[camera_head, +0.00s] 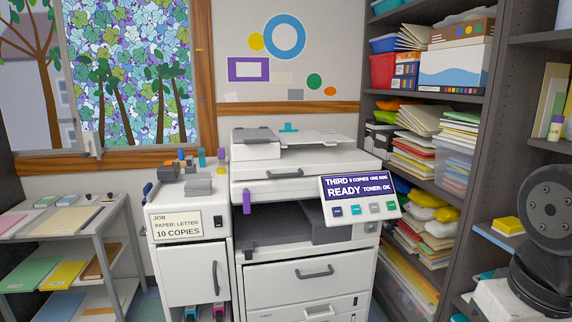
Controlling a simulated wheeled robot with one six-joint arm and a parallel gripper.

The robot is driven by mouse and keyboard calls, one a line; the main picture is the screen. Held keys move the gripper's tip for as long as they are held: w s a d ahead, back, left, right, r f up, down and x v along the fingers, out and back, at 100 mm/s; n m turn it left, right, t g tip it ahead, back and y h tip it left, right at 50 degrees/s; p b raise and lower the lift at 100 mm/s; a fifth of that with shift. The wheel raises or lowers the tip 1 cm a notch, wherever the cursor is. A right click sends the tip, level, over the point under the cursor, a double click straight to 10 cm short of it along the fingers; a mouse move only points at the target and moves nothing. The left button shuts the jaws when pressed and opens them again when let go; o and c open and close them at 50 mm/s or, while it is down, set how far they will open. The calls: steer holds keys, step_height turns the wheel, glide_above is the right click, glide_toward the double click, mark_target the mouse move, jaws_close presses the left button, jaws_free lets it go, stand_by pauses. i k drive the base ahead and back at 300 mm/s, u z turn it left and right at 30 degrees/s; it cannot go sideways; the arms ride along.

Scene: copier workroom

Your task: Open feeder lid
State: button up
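The copier (310,265) stands in the middle of the view. On its top left is a raised white feeder unit with a grey cover (255,134), which looks closed. A flat white feeder tray (315,138) extends to its right, with a small teal tab (288,127) at the back. Below is a wide white lid section (265,188) with a dark grey handle (283,173) on its front. A purple lever (246,201) hangs at the left edge. My gripper is out of view; only dark arm links show at the right edge.
A white side cabinet (186,275) with small items on top and a "10 COPIES" sign (176,225) adjoins the copier's left. Shelves (480,150) of paper and boxes stand close on the right. A paper rack (60,228) stands at left.

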mark_target(301, 153)
steer(key=u, duration=0.2)
steer(key=i, duration=2.05)
steer(key=z, duration=0.15)
steer(key=k, duration=1.35)
steer(key=u, duration=0.3)
